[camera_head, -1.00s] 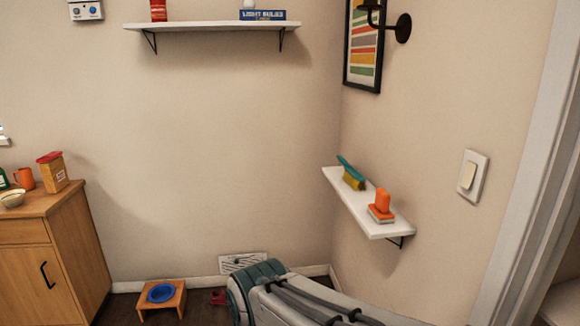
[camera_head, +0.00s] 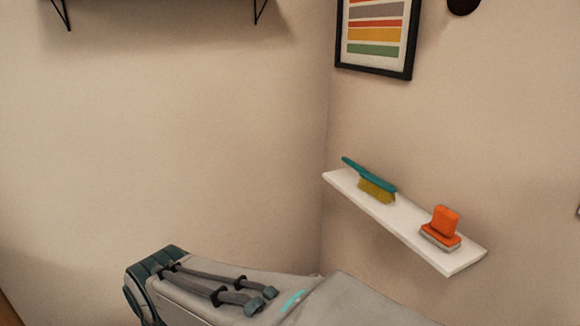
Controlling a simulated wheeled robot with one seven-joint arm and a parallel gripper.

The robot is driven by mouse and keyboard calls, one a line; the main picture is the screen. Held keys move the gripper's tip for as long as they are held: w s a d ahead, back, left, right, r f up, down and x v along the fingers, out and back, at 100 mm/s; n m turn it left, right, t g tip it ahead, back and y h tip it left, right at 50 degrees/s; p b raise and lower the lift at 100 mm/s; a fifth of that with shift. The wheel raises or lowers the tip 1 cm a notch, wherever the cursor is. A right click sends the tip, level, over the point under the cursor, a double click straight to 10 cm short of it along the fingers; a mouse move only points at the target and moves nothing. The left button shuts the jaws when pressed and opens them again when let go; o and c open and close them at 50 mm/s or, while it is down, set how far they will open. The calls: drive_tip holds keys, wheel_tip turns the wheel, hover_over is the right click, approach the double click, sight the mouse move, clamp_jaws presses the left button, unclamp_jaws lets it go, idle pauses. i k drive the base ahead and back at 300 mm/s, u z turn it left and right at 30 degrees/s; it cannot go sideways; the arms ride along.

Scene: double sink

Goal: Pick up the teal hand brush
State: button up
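The teal hand brush (camera_head: 370,176) lies on a white wall shelf (camera_head: 400,218) in the head view, right of centre. Its teal handle points to the back left and its yellow bristles face down on the shelf. It lies near the shelf's far end, by the room corner. My arm shows at the bottom of the view, below and to the left of the shelf and apart from the brush. My gripper is not in view.
An orange scrub brush (camera_head: 441,229) stands on the same shelf, nearer its front end. A framed striped picture (camera_head: 376,35) hangs above. Another shelf (camera_head: 150,12) is at the top left. The wall between is bare.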

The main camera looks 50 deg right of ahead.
sight(379, 183)
drive_tip(key=z, duration=0.55)
drive_tip(key=i, duration=1.05)
drive_tip(key=z, duration=1.6)
drive_tip(key=i, duration=0.6)
drive_tip(key=z, duration=0.55)
